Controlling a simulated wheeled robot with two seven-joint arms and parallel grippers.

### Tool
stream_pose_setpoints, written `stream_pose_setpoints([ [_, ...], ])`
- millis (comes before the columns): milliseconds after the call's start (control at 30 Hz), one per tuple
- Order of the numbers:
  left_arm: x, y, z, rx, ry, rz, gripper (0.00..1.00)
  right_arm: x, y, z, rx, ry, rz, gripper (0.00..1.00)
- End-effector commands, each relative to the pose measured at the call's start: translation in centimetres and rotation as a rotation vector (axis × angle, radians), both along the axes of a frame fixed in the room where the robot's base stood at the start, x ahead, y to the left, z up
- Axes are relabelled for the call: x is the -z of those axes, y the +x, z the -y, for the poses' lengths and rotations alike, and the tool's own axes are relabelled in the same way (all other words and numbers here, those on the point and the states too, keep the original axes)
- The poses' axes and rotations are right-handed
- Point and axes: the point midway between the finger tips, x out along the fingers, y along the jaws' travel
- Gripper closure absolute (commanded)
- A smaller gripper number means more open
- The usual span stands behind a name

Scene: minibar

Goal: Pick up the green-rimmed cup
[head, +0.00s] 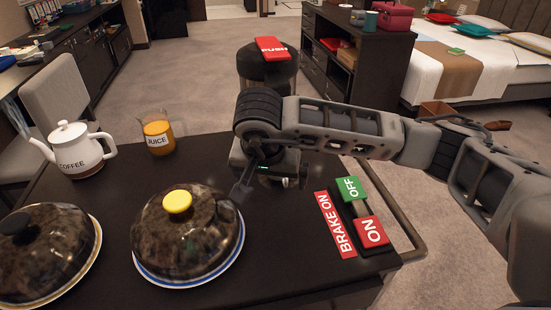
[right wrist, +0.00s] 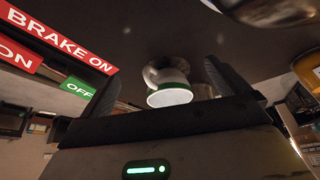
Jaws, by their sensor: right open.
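The green-rimmed cup (right wrist: 168,92) shows in the right wrist view, white with a green band near its rim, in front of my gripper's palm. My right gripper (head: 271,183) is open over the dark counter, and its fingers also show in the right wrist view. The cup lies between the fingers in that view; I cannot tell whether either finger touches it. In the head view my arm and gripper hide the cup. My left gripper is not in view.
A domed dish with a yellow knob (head: 178,203) stands close left of my gripper. A juice jug (head: 158,135), coffee pot (head: 78,150) and second domed dish (head: 42,250) stand farther left. The brake switch panel (head: 371,232) is at right.

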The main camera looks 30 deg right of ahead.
Motion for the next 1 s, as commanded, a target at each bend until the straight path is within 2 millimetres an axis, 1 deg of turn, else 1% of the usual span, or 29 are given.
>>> stream_pose_setpoints([
  [33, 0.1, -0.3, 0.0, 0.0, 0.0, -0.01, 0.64, -0.1, 0.9, 0.7, 0.007, 0.0, -0.001, 0.0],
  [200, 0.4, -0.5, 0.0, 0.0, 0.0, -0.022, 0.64, -0.1, 3.1, 2.3, 0.003, 0.0, 0.0, 0.0],
  [467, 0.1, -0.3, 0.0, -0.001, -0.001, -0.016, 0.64, 0.0, 4.7, 3.5, 0.002, 0.001, 0.0, 0.0],
  [633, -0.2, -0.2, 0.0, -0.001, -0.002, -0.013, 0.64, -0.1, 7.1, 5.3, 0.005, 0.002, 0.001, 0.0],
  [667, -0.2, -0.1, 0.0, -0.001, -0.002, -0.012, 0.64, 0.1, 7.4, 5.6, 0.003, 0.001, -0.001, 0.0],
  [700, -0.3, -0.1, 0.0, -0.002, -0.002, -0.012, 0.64, 1.1, 7.4, 5.6, -0.001, 0.002, -0.005, 0.0],
  [800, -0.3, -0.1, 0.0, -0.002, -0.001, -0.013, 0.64, 2.2, 7.8, 5.8, -0.001, 0.002, -0.003, 0.0],
  [1000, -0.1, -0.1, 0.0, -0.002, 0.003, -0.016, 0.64, 2.8, 8.0, 6.0, -0.002, 0.001, 0.001, 0.0],
])
